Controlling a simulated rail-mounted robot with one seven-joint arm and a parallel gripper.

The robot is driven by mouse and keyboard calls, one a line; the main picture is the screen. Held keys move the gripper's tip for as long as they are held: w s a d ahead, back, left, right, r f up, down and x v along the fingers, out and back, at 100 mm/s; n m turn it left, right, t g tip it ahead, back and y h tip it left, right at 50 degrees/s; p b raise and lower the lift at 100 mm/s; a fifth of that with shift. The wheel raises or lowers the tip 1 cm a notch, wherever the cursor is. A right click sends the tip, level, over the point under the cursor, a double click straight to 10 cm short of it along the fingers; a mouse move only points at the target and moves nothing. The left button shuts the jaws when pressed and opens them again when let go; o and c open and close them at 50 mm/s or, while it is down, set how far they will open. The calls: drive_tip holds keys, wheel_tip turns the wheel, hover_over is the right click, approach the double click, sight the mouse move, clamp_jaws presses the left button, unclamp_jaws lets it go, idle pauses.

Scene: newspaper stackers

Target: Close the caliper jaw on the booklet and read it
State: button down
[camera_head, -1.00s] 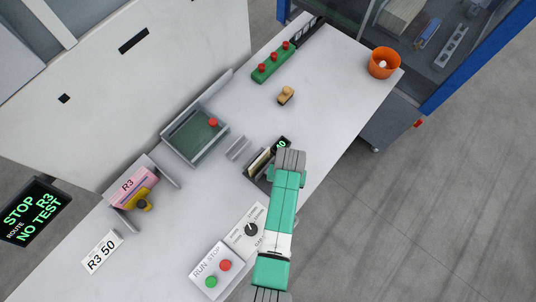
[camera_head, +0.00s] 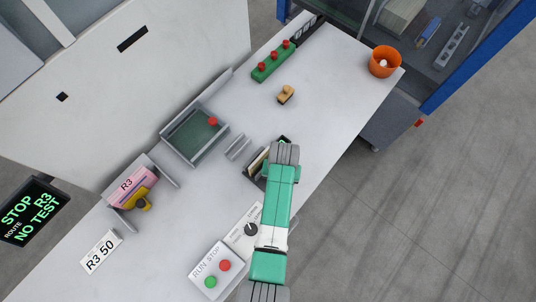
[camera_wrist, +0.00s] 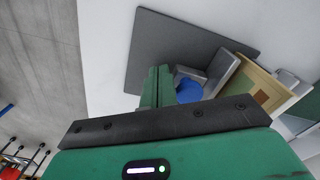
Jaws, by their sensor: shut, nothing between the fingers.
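The caliper gauge stands on a dark grey plate (camera_wrist: 185,42) near the table's front edge; the plate's edge also shows in the head view (camera_head: 248,175). A cream-coloured booklet (camera_head: 258,160) stands upright in it; what seems to be its tan edge shows in the wrist view (camera_wrist: 245,88). Grey jaw blocks (camera_wrist: 218,68) and a blue round knob (camera_wrist: 189,91) sit beside it. My gripper (camera_wrist: 156,82) is shut and empty, just left of the blue knob in the wrist view; I cannot tell whether they touch. My arm hides most of the caliper's display (camera_head: 285,139).
A RUN/STOP box (camera_head: 211,270) and a dial box (camera_head: 246,231) stand close to my arm. A green-bottomed tray (camera_head: 194,136), a stamp (camera_head: 286,95), a red-button strip (camera_head: 273,62) and an orange bin (camera_head: 384,62) stand further back. Bare table lies between them.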

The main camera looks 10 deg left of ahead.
drive_tip(key=shift+w+a+b, duration=0.35)
drive_tip(key=shift+w+a, duration=0.1)
drive_tip(key=shift+a, duration=0.3)
drive_tip(key=shift+w+a+b, duration=0.35)
drive_tip(key=shift+w+a, duration=0.05)
drive_tip(key=shift+a, duration=0.3)
idle(0.9)
drive_tip(key=shift+s+d+r+p, duration=0.1)
drive_tip(key=shift+s+d+p, duration=0.4)
drive_tip(key=shift+d+p, duration=0.35)
drive_tip(key=shift+s+d, duration=0.25)
drive_tip(key=shift+d, duration=0.2)
wheel_tip(320, 180, up, 6)
drive_tip(key=p, duration=0.6)
wheel_tip(320, 180, up, 8)
